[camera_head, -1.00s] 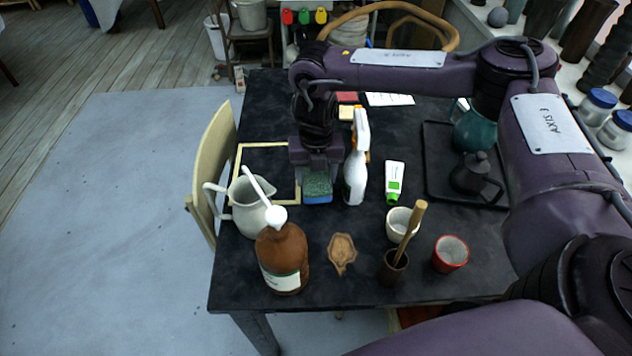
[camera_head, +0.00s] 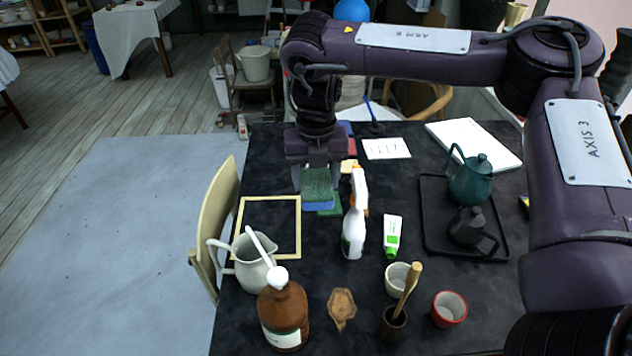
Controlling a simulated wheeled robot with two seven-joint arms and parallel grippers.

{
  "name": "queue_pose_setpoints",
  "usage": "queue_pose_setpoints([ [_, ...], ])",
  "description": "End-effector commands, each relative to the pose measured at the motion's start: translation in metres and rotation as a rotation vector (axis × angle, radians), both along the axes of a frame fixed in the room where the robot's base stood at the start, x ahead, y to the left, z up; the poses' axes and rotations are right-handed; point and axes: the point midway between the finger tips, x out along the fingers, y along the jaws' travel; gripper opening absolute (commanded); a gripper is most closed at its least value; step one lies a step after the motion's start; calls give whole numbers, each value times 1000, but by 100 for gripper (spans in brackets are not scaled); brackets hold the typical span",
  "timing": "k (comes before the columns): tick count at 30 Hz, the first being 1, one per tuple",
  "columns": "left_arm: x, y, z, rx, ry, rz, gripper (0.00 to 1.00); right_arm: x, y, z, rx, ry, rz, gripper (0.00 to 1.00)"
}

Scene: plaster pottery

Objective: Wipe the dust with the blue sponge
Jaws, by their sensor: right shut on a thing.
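My right gripper (camera_head: 318,166) is shut on the blue sponge (camera_head: 319,206), which has a green scouring side (camera_head: 317,184) facing up toward me. The sponge is over the black table, just right of the wooden frame's far corner and left of the white spray bottle (camera_head: 353,225). I cannot tell whether it touches the table. A green piece (camera_head: 332,211) shows just beneath its right edge. I make out no dust clearly. My left gripper is out of view.
A wooden frame (camera_head: 298,230), white pitcher (camera_head: 251,262), brown bottle (camera_head: 283,310), green-white tube (camera_head: 393,235) and cups (camera_head: 449,309) stand around. A black tray (camera_head: 432,225) holds a teal teapot (camera_head: 470,180) and a dark pot.

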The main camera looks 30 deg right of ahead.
Motion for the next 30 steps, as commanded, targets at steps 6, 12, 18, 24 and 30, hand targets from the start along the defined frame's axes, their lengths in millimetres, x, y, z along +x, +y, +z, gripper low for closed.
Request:
queue_pose_setpoints([
  [6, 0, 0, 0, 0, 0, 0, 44, 0, 0, 0, 0, 0, 0, 37],
  [12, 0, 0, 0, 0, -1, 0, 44, 0, 0, 0, 0, 0, 0, 39],
  [18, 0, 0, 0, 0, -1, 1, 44, -2, 2, -2, -1, 1, -85, 39],
  [24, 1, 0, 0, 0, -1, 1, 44, -7, 9, -7, -4, 4, -389, 39],
  [30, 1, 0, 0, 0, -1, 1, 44, -14, 18, -12, -6, 5, -762, 39],
])
